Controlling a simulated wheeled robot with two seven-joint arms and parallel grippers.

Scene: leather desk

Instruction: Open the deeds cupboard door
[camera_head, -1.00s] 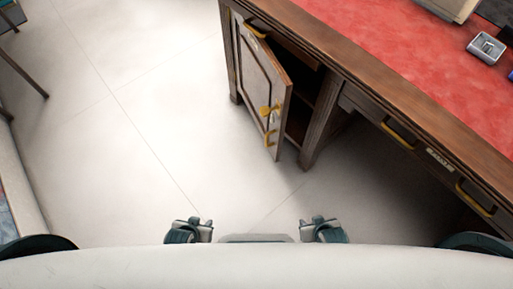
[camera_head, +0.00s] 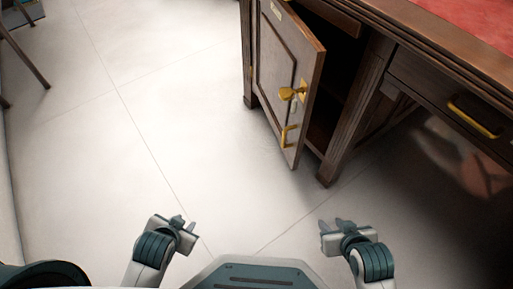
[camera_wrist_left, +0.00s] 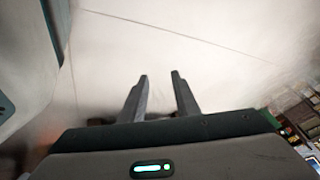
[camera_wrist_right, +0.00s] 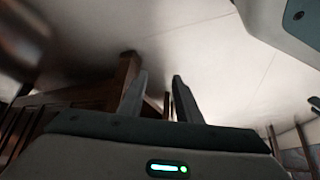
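The deeds cupboard door (camera_head: 280,80) is a wooden panel on the desk's left pedestal. It stands partly open, swung out from the frame, and a dark gap shows behind its right edge. It has a brass lock piece (camera_head: 292,93) and a brass pull handle (camera_head: 289,135). My left gripper (camera_head: 187,222) is over the floor, left of and nearer than the door, apart from it. Its fingers are parted and empty in the left wrist view (camera_wrist_left: 160,80). My right gripper (camera_head: 337,222) is below the desk corner, also apart, with its fingers parted and empty in the right wrist view (camera_wrist_right: 162,78).
The wooden desk (camera_head: 440,45) with a red leather top fills the right side, with a brass-handled drawer (camera_head: 460,105). A desk leg (camera_head: 345,130) stands right of the opening. The pale floor (camera_head: 150,120) left of the door is clear. A dark chair leg (camera_head: 25,55) shows at far left.

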